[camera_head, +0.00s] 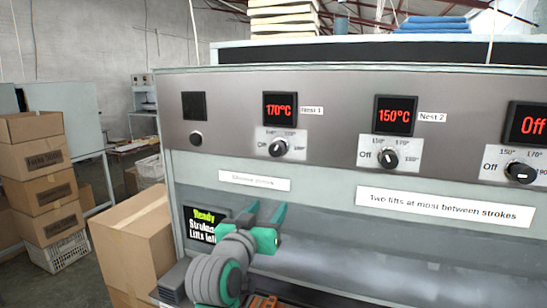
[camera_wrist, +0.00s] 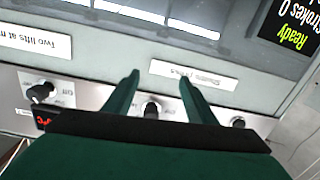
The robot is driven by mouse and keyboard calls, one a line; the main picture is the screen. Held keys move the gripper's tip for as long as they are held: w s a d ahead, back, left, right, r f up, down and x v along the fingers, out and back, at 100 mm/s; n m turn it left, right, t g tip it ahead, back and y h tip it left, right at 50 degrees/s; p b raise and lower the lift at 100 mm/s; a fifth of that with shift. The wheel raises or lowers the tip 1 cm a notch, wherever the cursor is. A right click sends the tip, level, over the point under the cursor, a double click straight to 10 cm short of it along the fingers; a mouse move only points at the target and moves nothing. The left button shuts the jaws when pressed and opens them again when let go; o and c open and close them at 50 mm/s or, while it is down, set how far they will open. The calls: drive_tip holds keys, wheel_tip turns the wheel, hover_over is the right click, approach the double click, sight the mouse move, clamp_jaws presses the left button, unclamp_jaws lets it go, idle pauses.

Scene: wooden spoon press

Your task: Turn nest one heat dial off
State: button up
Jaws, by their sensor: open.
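The nest 1 heat dial (camera_head: 278,147) is a black knob on a white plate marked Off at its left, below a red display (camera_head: 280,109) reading 170°C. A "Nest 1" label (camera_head: 312,110) is beside the display. My gripper (camera_head: 266,212) is open and empty, in front of the machine and below the dial in the head view. In the wrist view, my gripper (camera_wrist: 159,80) has its two green fingers spread. The upside-down dial (camera_wrist: 151,108) shows between them, partly hidden by the gripper body; I cannot tell the distance to it.
The nest 2 dial (camera_head: 389,158) sits to the right under a 150°C display (camera_head: 395,115). A third dial (camera_head: 519,172) has a display reading Off. A round black knob (camera_head: 196,139) is at the left. Below is a "Ready" screen (camera_head: 205,225). Cardboard boxes (camera_head: 133,240) stand at the left.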

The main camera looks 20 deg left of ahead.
drive_tip(key=m, duration=0.2)
approach(275, 152)
drive_tip(key=s, duration=0.1)
drive_tip(key=shift+h, duration=0.3)
drive_tip(key=w, duration=1)
drive_tip(key=shift+w, duration=0.15)
drive_tip(key=c, duration=1)
